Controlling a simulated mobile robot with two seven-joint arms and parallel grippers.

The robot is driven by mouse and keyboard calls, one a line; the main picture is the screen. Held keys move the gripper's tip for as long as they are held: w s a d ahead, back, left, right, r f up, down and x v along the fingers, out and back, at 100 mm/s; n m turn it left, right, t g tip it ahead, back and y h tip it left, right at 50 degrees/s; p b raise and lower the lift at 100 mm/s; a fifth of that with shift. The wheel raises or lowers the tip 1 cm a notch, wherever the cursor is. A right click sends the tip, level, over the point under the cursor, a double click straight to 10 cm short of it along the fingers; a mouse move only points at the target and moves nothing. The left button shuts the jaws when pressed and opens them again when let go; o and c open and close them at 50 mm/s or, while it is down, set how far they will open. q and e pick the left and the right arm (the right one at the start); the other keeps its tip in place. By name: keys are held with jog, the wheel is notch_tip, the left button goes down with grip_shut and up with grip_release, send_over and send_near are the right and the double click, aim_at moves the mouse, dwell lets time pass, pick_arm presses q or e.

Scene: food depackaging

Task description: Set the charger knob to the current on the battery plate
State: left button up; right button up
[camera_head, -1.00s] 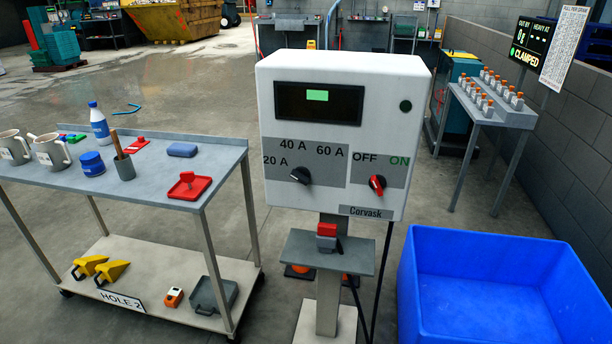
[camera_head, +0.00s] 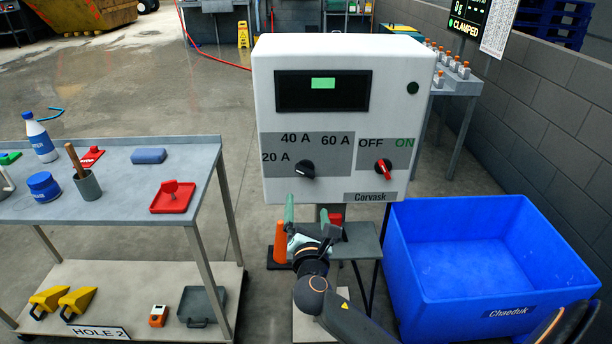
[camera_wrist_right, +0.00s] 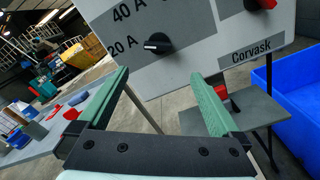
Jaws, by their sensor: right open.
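The white charger box (camera_head: 343,52) stands upright, with a lit green display. Its black current knob (camera_head: 305,169) sits below the 20 A, 40 A and 60 A marks. In the right wrist view the knob (camera_wrist_right: 157,44) has a white mark on its left side, toward 20 A. A red switch knob (camera_head: 383,170) sits under OFF and ON. My right gripper (camera_head: 306,213) is open and empty, below the black knob and apart from it; its green fingers (camera_wrist_right: 163,88) point toward the panel. I see no readable battery plate. My left gripper is out of view.
A small grey shelf (camera_head: 358,240) with a red-topped item (camera_head: 336,219) is under the charger, close to my right gripper. A blue bin (camera_head: 440,215) stands to the right. A grey cart (camera_head: 130,195) with a bottle and tools is to the left.

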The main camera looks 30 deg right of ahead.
aim_at(305, 175)
jog(key=x, duration=0.8)
jog(key=r+x, duration=0.1)
jog(key=x, duration=0.3)
jog(key=shift+w+d+f, duration=0.1)
jog(key=shift+w+d, duration=0.05)
jog(key=shift+w, duration=0.2)
jog(key=c, duration=1.4)
